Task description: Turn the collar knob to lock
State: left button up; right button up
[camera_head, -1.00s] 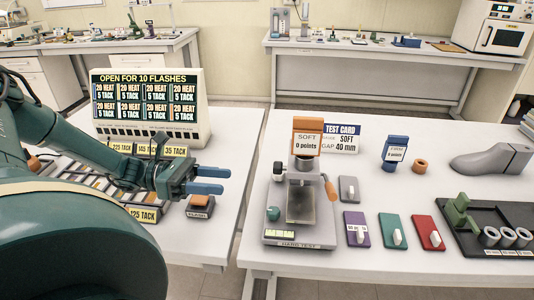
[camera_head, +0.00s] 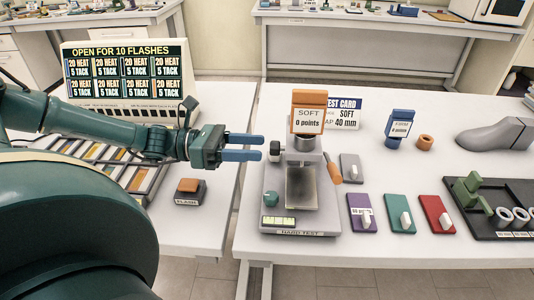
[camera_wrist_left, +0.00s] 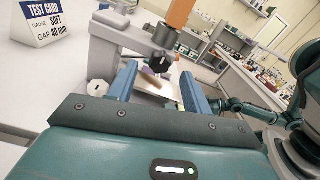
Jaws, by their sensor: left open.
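The hardness tester (camera_head: 300,215) stands on the right table with an orange SOFT head (camera_head: 309,112) on top. The dark collar knob (camera_head: 275,151) sticks out to the left of its column, and shows in the left wrist view (camera_wrist_left: 163,37) as a dark round knob. My left gripper (camera_head: 263,148) is open and empty, its blue fingers pointing right with their tips just short of the knob.
An orange-handled lever (camera_head: 332,168) is on the tester's right, and a green knob (camera_head: 272,198) on its base. Purple (camera_head: 361,213), teal (camera_head: 397,210) and red (camera_head: 434,214) switch blocks stand right. The TEST CARD (camera_head: 347,112) is behind. A gap separates the tables.

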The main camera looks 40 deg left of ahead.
aim_at(278, 148)
pick_arm(q)
jog(key=shift+b+x, duration=1.15)
jog(key=shift+x, duration=0.75)
jog(key=shift+c, duration=0.3)
jog(key=c, duration=0.9)
